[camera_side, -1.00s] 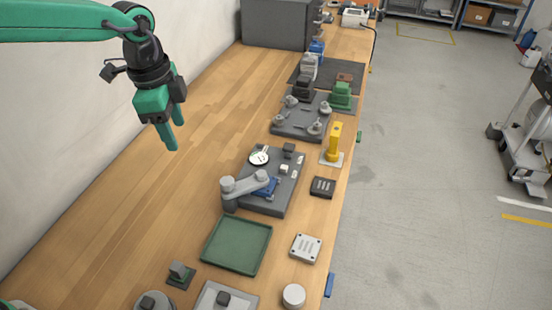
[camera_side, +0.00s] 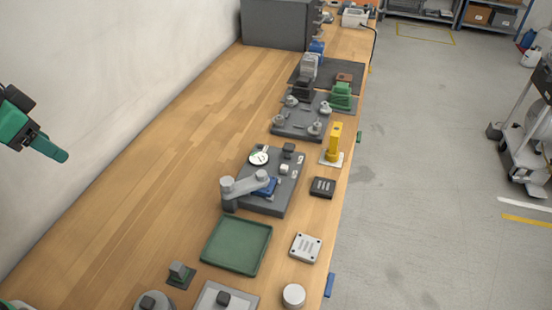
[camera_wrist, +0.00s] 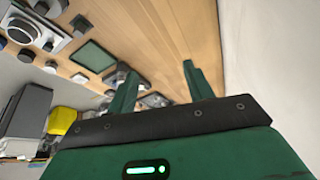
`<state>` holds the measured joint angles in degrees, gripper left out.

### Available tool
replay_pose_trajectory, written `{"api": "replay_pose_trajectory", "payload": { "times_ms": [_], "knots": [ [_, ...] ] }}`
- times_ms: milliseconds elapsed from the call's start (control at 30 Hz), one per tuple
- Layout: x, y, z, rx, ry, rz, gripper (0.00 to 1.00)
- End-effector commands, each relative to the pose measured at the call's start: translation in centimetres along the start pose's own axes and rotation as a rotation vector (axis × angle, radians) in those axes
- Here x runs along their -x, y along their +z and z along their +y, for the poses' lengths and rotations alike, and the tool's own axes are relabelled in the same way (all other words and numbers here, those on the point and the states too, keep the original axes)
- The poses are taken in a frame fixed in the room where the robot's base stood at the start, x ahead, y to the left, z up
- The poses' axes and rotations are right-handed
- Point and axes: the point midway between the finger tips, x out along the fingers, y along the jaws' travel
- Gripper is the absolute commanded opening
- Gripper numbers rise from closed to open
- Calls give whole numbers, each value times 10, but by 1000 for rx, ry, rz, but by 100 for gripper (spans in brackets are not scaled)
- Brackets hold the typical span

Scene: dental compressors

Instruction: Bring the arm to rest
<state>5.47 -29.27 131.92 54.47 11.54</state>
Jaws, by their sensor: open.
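My gripper (camera_side: 50,147) shows at the left edge of the side view, raised in front of the white wall and apart from everything on the bench. The rest of my arm is mostly out of that view. In the wrist view both green fingers of my gripper (camera_wrist: 158,90) stand apart with nothing between them. The wooden bench (camera_side: 130,170) lies below and to the right of my gripper.
A green tray (camera_side: 237,245), a dark fixture plate with a grey lever (camera_side: 245,186), a yellow part (camera_side: 334,143) and a dark grey box (camera_side: 275,22) stand on the bench. Its wall side is bare. The white wall (camera_side: 110,70) is behind my gripper.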

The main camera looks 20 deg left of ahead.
Motion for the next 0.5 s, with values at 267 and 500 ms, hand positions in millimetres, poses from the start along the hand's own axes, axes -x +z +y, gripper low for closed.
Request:
{"api": "replay_pose_trajectory", "payload": {
  "times_ms": [267,500],
  "knots": [
    [3,46,-8,217,-40,67,52],
    [2,59,-10,287,-50,88,52]
  ]
}}
